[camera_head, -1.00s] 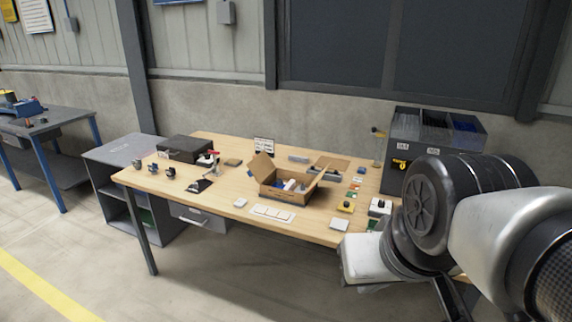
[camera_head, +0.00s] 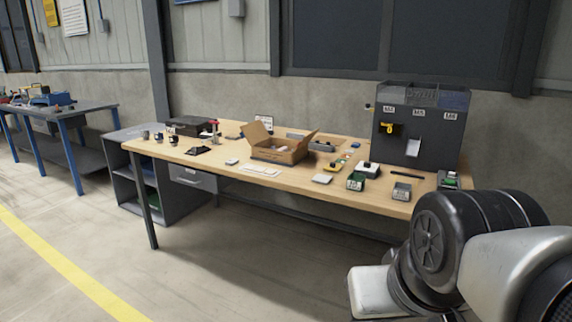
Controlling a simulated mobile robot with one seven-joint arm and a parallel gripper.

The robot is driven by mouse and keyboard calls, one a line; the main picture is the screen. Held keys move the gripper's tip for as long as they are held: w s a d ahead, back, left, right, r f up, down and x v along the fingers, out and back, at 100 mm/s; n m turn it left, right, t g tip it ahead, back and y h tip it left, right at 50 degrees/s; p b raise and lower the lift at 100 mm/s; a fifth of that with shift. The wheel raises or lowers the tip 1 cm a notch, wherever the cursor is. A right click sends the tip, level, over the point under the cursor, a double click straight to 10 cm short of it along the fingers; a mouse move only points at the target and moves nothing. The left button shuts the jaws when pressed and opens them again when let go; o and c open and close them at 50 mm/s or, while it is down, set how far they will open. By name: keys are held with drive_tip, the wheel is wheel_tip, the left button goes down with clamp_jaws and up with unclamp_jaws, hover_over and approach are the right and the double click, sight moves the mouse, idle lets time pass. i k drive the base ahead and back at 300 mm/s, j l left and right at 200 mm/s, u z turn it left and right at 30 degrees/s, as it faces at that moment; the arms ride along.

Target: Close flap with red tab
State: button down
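An open cardboard box (camera_head: 275,154) stands near the middle of the wooden table. One flap (camera_head: 256,135) stands up at its left, and another flap (camera_head: 304,143) sticks up and outward at its right. No red tab can be made out on either flap at this size. The inside of the box is mostly hidden by its front wall. Links of my arm fill the lower right corner, well apart from the box. My gripper is not in view.
Open floor lies in front.

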sight(306, 138)
drive_tip(key=i+l, duration=0.1)
drive_tip(key=i, duration=0.3)
drive_tip(key=i+l+u, duration=0.15)
drive_tip(key=i, duration=0.2)
drive_tip(key=i+l, duration=0.15)
drive_tip(key=i, duration=0.25)
drive_tip(key=j+u, duration=0.05)
